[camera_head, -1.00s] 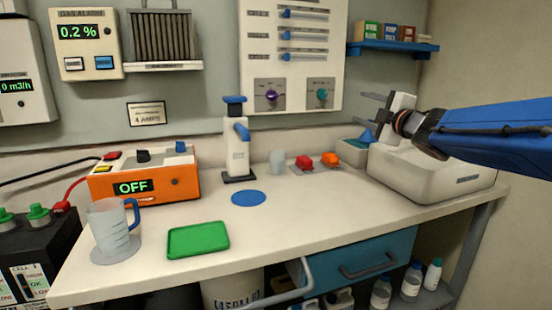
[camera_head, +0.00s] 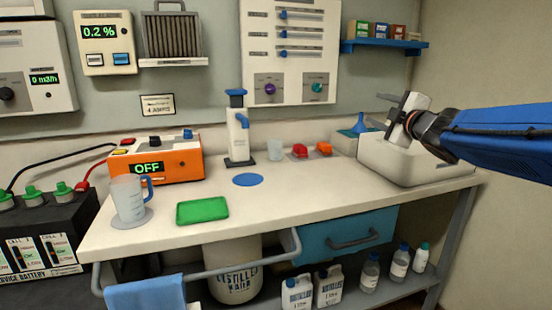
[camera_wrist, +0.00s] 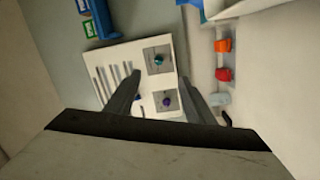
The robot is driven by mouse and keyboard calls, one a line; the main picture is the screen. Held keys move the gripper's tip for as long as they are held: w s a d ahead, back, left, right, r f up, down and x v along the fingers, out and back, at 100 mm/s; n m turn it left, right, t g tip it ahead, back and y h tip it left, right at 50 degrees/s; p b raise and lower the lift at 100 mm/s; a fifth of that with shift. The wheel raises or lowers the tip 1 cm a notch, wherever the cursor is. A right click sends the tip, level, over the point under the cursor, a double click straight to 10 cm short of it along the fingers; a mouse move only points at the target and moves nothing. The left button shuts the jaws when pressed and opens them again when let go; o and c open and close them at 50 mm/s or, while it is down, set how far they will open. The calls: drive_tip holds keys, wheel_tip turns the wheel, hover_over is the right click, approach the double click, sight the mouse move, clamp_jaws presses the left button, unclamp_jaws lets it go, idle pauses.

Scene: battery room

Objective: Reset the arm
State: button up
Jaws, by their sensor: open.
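My gripper (camera_head: 379,109) is at the right of the head view, at the end of my blue arm. It is raised above the white sink basin (camera_head: 415,165) at the bench's right end and points left. Its two fingers are apart with nothing between them. In the wrist view my gripper (camera_wrist: 160,78) shows both dark fingers spread, with the wall panel (camera_wrist: 150,75) of sliders and knobs beyond them.
The white bench (camera_head: 300,200) holds an orange OFF unit (camera_head: 175,168), a jug (camera_head: 128,200), a green tray (camera_head: 203,210), a white dispenser (camera_head: 239,140) and red caps (camera_head: 300,150). A blue shelf (camera_head: 380,44) is above my gripper. A blue drawer (camera_head: 345,235) is below.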

drive_tip(key=s+d+f+m+g+h, duration=0.3)
drive_tip(key=s+f+m, duration=0.3)
drive_tip(key=s+f, duration=0.2)
drive_tip(key=s+d+f+m+g+h, duration=0.25)
drive_tip(key=s+f+m, duration=0.25)
drive_tip(key=s+f, duration=0.3)
drive_tip(key=s+a+f+m+g+y, duration=0.1)
drive_tip(key=s+a+f+m+g, duration=0.1)
drive_tip(key=s+f, duration=0.7)
drive_tip(key=s+a+f+m+g, duration=0.3)
drive_tip(key=s+f+g, duration=0.2)
drive_tip(key=s+f, duration=0.4)
drive_tip(key=s, duration=0.4)
drive_tip(key=shift+s+a+g+y, duration=0.3)
drive_tip(key=shift+a+g+y, duration=0.05)
drive_tip(key=shift+a, duration=0.05)
